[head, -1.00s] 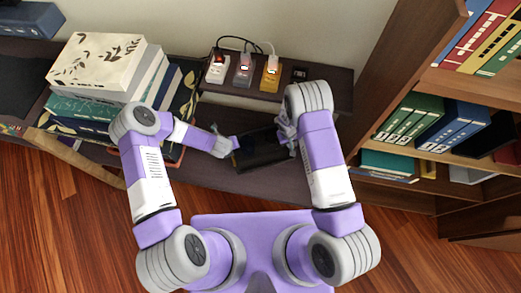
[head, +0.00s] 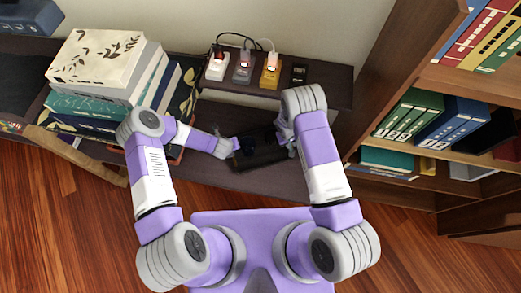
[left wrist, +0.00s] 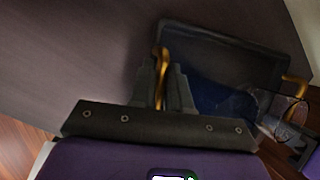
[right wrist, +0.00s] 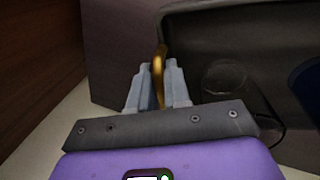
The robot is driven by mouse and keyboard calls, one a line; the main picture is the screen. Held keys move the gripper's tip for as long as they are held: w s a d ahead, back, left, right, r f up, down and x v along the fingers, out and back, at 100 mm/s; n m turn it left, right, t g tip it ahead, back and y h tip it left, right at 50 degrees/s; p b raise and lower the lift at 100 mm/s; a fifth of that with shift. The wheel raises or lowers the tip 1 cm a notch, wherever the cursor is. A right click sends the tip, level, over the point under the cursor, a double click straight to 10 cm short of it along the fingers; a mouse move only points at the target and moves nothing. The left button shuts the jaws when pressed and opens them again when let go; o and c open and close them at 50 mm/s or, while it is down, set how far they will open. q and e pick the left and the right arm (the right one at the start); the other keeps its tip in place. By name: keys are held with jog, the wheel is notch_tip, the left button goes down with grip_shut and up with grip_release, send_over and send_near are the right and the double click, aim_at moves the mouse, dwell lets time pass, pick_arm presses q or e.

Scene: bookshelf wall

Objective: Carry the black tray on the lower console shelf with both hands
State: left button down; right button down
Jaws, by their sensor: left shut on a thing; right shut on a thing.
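The black tray (head: 260,153) is over the lower console shelf, between my two grippers in the head view. Its dark inside and rim also show in the left wrist view (left wrist: 225,50) and the right wrist view (right wrist: 215,55). My left gripper (left wrist: 162,85) is shut on the tray's gold handle at one end. My right gripper (right wrist: 158,85) is shut on the gold handle at the other end. A clear round glass-like thing (right wrist: 224,76) shows in the tray, with a dark blue thing beside it (left wrist: 215,92). I cannot tell whether the tray touches the shelf.
The lower shelf (head: 265,184) has bare room in front of the tray. The upper shelf (head: 325,85) holds chargers (head: 243,68) with cables. A stack of boxes and books (head: 105,75) stands left. A bookcase (head: 410,95) rises at the right.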

pick_arm(q)
jog(key=shift+d+f, duration=0.1)
jog(key=shift+f, duration=0.2)
pick_arm(e)
jog(key=shift+a+f, duration=0.1)
jog(key=shift+f, duration=0.2)
pick_arm(q)
jog(key=c, duration=1.1)
grip_release()
pick_arm(e)
jog(key=c, duration=1.1)
grip_release()
pick_arm(q)
jog(key=shift+r, duration=0.1)
jog(key=v, duration=1.2)
pick_arm(e)
notch_tip(320, 180, up, 12)
jog(key=a, duration=0.2)
jog(key=shift+s, duration=0.3)
pick_arm(q)
jog(key=shift+s, duration=0.15)
pick_arm(e)
jog(key=shift+f, duration=0.15)
